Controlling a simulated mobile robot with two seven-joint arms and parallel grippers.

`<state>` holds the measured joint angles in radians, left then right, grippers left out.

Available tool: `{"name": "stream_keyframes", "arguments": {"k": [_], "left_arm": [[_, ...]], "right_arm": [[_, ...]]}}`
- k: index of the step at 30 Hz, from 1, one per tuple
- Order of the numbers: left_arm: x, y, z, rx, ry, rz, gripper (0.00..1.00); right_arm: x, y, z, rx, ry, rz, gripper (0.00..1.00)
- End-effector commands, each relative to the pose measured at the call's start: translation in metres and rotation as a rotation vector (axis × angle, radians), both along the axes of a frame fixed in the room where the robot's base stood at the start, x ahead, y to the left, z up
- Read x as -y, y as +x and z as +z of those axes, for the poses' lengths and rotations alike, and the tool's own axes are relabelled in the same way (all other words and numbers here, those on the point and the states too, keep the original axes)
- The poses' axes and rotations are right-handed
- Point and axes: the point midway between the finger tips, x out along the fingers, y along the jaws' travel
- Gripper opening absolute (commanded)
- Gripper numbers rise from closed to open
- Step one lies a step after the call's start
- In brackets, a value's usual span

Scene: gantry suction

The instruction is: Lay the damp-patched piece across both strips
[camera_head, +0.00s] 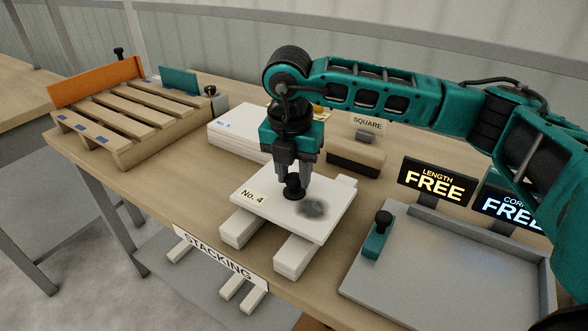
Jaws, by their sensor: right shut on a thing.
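The damp-patched piece (270,206) is a flat white board labelled "No. 4", with a dark grey patch (313,209) at its right side. My right gripper (294,176) points down over it, shut on the black knob (294,190) on its top. The board lies level across the left white strip (238,230) and the right white strip (296,262), whose front ends stick out beneath it. Whether it touches both or hovers slightly is hard to tell. My left gripper is not in view.
A wooden pallet (135,112) with an orange board stands at the back left. A white stack (225,136) and a block by the "SQUARE" sign (367,126) are behind. A grey tray (440,270) with a teal clamp and "FREE" displays (436,183) is at right.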

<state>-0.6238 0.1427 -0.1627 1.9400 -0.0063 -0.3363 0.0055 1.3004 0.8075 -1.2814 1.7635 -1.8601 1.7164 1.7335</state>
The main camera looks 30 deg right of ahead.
Motion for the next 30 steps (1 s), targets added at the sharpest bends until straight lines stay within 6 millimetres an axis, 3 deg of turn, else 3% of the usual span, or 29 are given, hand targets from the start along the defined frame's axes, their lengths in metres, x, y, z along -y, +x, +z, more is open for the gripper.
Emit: {"name": "stream_keyframes", "arguments": {"k": [30], "left_arm": [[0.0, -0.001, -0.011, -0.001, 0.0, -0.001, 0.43]], "right_arm": [[0.0, 0.0, -0.011, 0.001, 0.001, 0.0, 0.0]]}}
